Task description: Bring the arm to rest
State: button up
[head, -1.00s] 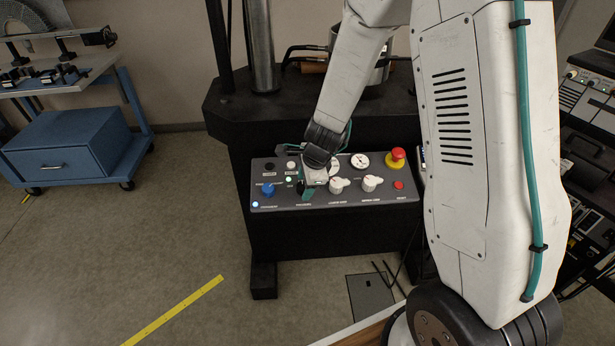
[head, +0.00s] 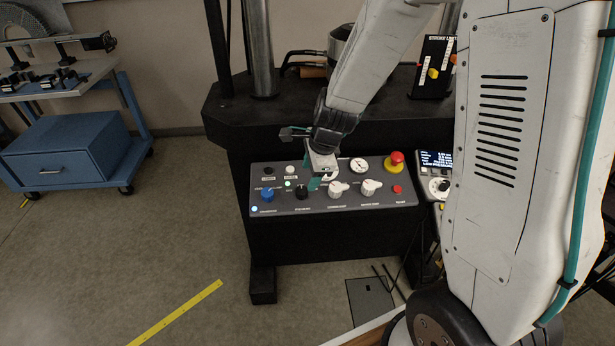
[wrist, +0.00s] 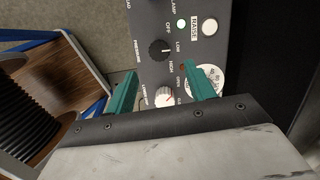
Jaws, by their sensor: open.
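My gripper (head: 315,182) has teal fingers and hangs above the middle of the grey control panel (head: 262,208) in the head view. In the wrist view, my gripper (wrist: 163,88) is open with nothing between its fingers. The black knob (wrist: 161,49) and a white knob (wrist: 165,98) show beyond and between the fingertips. A round dial (wrist: 200,82) is partly hidden behind one finger. I cannot tell the exact gap to the panel.
A small lit display (head: 436,158) stands to the right. A blue cart (head: 82,160) is at left. Open floor lies at front left.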

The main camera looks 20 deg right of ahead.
jog(key=s+r+n+g, duration=0.1)
jog(key=s+r+n, duration=0.9)
jog(key=s, duration=0.4)
jog(key=s+d+r+n+h, duration=0.1)
jog(key=s+r+n, duration=0.9)
jog(key=s, duration=0.4)
jog(key=shift+d+r+g+h, duration=0.2)
jog(key=shift+g+h, duration=0.1)
jog(key=shift+g, duration=0.1)
dwell(1.0)
